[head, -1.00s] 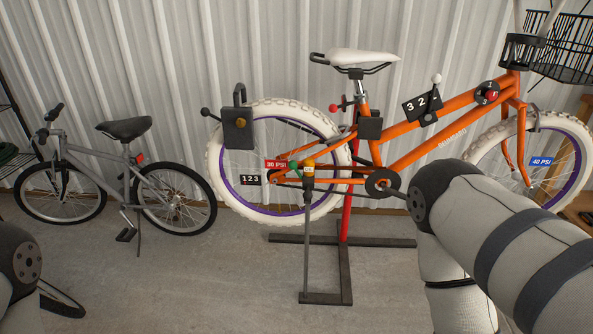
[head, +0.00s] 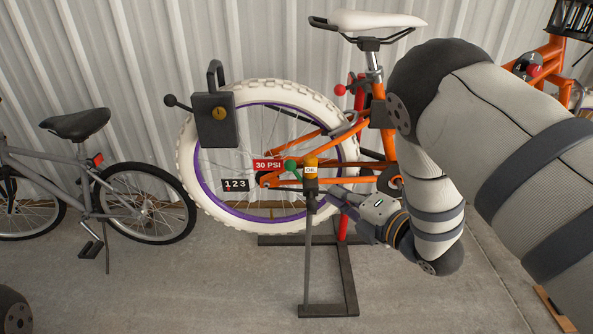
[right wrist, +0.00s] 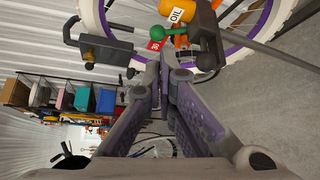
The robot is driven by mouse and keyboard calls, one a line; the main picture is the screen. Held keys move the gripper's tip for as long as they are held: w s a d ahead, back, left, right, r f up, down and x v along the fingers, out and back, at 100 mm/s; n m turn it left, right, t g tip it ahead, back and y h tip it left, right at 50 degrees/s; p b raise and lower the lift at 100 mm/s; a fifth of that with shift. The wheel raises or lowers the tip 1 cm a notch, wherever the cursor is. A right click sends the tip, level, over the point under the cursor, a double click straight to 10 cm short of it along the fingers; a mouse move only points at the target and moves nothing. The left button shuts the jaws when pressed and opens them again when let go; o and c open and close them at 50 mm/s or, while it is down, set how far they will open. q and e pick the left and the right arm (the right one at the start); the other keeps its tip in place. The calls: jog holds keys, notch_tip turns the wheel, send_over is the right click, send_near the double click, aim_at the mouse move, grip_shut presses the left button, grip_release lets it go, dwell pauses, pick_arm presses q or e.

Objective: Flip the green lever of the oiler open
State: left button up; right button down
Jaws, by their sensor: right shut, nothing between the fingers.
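The oiler (head: 311,168), a small yellow-orange bottle marked OIL, sits on top of a dark post beside the rear wheel. Its green lever (head: 290,164) points left, with a round knob at the end. In the right wrist view, the oiler (right wrist: 180,12) and green lever (right wrist: 165,32) show at the top, beyond my fingertips. My right gripper (head: 333,194) is just right of and below the oiler; its fingers are shut and empty. In the right wrist view, the fingertips (right wrist: 167,68) appear apart from the lever. My left gripper is out of view.
The orange bicycle's white-tyred rear wheel (head: 205,185) is close behind the oiler. A black box (head: 215,122) with a knobbed handle hangs at its upper left. A 30 PSI tag (head: 268,165) is near the lever. A grey bicycle (head: 120,190) stands left on open floor.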

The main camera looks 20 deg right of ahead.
aim_at(294, 169)
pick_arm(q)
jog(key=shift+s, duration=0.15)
pick_arm(e)
jog(key=shift+s, duration=0.15)
jog(key=b+x, duration=0.2)
jog(key=x, duration=1.1)
jog(key=shift+f, duration=0.15)
jog(key=shift+w+a, duration=0.1)
jog(key=shift+w, duration=0.4)
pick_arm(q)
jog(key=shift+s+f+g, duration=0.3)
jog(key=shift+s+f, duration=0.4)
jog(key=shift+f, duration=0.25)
